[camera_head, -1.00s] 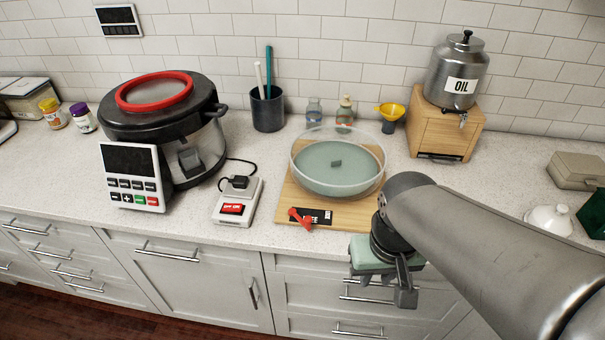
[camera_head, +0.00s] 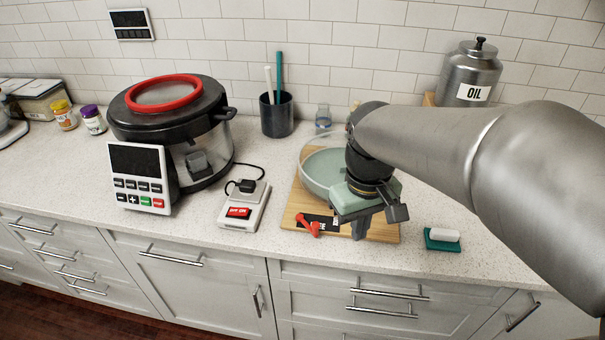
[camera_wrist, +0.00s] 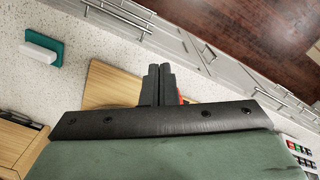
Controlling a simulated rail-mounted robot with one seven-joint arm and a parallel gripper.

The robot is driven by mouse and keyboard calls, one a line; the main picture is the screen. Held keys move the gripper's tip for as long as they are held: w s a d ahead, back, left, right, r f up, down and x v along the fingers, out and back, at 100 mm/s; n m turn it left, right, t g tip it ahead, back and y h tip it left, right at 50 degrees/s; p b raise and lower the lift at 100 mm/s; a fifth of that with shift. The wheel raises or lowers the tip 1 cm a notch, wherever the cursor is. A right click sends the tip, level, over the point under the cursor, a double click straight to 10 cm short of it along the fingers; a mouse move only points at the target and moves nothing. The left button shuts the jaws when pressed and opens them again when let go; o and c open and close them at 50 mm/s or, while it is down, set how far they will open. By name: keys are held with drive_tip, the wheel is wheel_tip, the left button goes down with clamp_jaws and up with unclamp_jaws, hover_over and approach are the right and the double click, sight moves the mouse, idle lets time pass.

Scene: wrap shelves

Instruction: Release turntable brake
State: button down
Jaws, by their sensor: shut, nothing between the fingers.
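The turntable has a light wooden base (camera_head: 291,214) on the counter and carries a round glass-walled dish (camera_head: 322,172) with a pale green floor. A red lever (camera_head: 309,226) lies slanted across a black label (camera_head: 328,222) at the base's front left. My gripper (camera_head: 358,236) is shut and empty, over the front right part of the base, to the right of the lever. In the wrist view its fingers (camera_wrist: 159,70) point over the wooden base (camera_wrist: 105,84). A sliver of red (camera_wrist: 181,99) shows just beside them. My arm hides the dish's right side.
A white switch box (camera_head: 244,207) with a red rocker and a large black pot (camera_head: 165,110) stand left of the turntable. A teal block with a white piece (camera_head: 443,237) lies on the counter at right. Counter between lever and switch box is clear.

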drive_tip(key=w+a+f+n+g+h+b, duration=0.1)
drive_tip(key=w+a+n+b, duration=0.3)
drive_tip(key=w+a+n, duration=0.4)
drive_tip(key=w+a+h, duration=0.1)
drive_tip(key=w+a, duration=0.6)
drive_tip(key=w, duration=0.1)
drive_tip(key=shift+f, duration=0.4)
hover_over(307, 222)
drive_tip(key=a, duration=0.4)
drive_tip(key=x, duration=0.3)
drive_tip(key=a+x, duration=0.1)
drive_tip(key=x, duration=0.2)
drive_tip(key=a+x, duration=0.1)
drive_tip(key=x, duration=0.2)
drive_tip(key=shift+w+f, duration=0.25)
drive_tip(key=shift+f, duration=0.05)
drive_tip(key=shift+s+d+f+p, duration=0.15)
drive_tip(key=shift+s+d, duration=0.2)
drive_tip(key=shift+d, duration=0.25)
drive_tip(key=shift+s+d+r+p, duration=0.15)
drive_tip(key=shift+s+d, duration=0.15)
drive_tip(key=shift+d, duration=0.35)
drive_tip(key=shift+s+d+f+p, duration=0.15)
drive_tip(key=shift+s+d, duration=0.2)
drive_tip(key=shift+d, duration=0.25)
drive_tip(key=shift+a, duration=0.1)
